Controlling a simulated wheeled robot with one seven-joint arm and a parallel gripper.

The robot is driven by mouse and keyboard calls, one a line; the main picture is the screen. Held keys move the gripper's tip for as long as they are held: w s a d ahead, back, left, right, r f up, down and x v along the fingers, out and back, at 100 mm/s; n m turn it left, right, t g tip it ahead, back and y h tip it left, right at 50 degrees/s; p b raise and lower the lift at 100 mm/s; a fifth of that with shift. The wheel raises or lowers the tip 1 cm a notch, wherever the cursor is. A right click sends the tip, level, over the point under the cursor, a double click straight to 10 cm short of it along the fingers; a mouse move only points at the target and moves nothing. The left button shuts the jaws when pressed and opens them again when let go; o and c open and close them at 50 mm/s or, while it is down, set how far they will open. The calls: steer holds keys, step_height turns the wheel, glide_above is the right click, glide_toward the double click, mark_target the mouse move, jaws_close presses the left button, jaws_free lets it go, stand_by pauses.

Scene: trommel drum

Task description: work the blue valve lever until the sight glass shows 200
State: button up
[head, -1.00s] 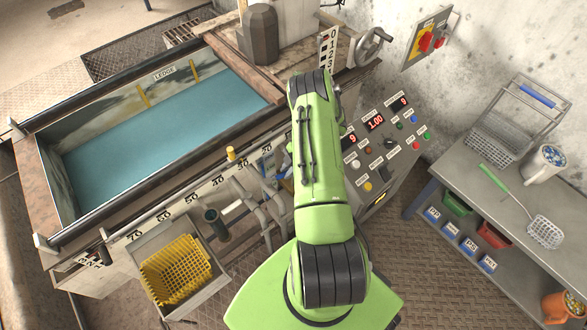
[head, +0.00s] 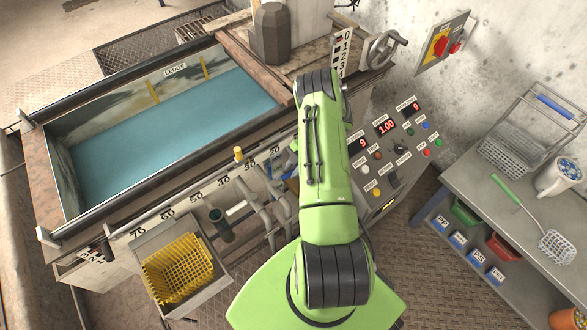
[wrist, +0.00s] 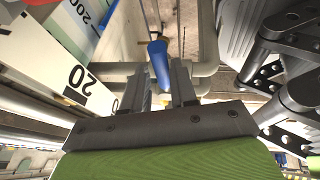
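The blue valve lever (wrist: 160,62) is in the middle of the wrist view, on grey pipework. My gripper (wrist: 166,80) is in front of it, with its two fingers apart and the lever showing in the gap between them. I cannot tell whether either finger touches it. In the head view my arm hides the gripper and most of the lever. No liquid level can be read there.
The water tank (head: 120,224) lies left of my arm, with a numbered scale and grey pipes (head: 270,205) along its side. A control panel (head: 386,150) stands to the right. A yellow basket (head: 178,270) is at the front and a grey bench (head: 480,190) is at the right.

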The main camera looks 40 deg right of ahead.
steer(key=shift+o, duration=1.2)
steer(key=p+v, duration=0.4)
steer(key=v, duration=1.1)
steer(key=shift+r, duration=0.4)
steer(key=shift+d, duration=0.1)
